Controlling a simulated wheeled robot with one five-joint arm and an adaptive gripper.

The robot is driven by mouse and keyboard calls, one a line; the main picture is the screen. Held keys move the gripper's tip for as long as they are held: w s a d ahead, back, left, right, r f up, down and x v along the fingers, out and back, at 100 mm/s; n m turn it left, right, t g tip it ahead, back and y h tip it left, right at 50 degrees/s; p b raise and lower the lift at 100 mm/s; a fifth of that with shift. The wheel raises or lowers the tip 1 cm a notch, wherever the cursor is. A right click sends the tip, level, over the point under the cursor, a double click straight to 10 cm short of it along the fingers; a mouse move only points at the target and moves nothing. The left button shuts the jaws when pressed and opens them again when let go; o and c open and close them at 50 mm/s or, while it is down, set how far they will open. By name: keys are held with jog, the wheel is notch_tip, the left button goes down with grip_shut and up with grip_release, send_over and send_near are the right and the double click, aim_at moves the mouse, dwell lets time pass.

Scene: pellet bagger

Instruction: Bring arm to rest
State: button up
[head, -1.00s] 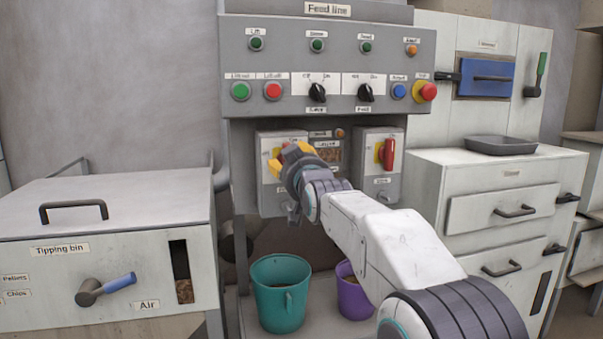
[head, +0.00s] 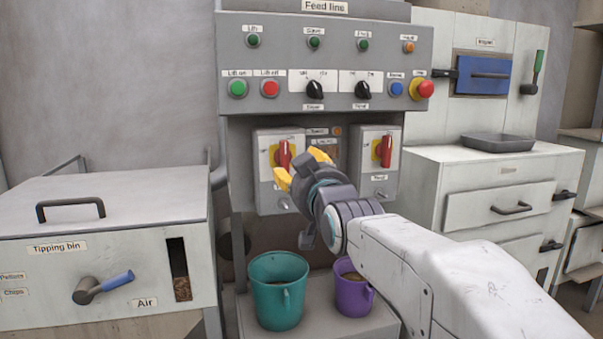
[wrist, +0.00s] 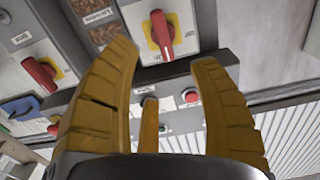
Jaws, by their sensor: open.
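My gripper (head: 302,170) has yellow fingers, spread apart with nothing between them. In the head view it is in front of the lower part of the feed line panel, just below and beside the left red rotary switch (head: 283,153). The right red rotary switch (head: 386,151) stands clear to its right. In the wrist view the open fingers (wrist: 165,95) frame part of a grey panel, with one red switch on yellow (wrist: 161,33) beyond them and another (wrist: 40,74) at the left. My white arm reaches in from the lower right. I cannot tell the exact gap between fingers and panel.
A teal bucket (head: 277,310) and a purple bucket (head: 352,298) stand below my gripper. The tipping bin (head: 110,262) is at the left, with a blue-handled lever (head: 115,282). A drawer cabinet (head: 480,225) with a grey tray (head: 497,142) is at the right.

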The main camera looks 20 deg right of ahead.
jog(key=s+r+g+p, duration=0.1)
jog(key=s+g+p, duration=0.6)
jog(key=s+p, duration=0.9)
jog(key=s+r+g+p, duration=0.2)
jog(key=s+g+p, duration=0.5)
jog(key=s+p, duration=1)
jog(key=shift+s+r+g+p, duration=0.15)
jog(key=shift+r+g+p, duration=0.15)
jog(key=shift+p, duration=1.1)
jog(key=shift+a, duration=0.1)
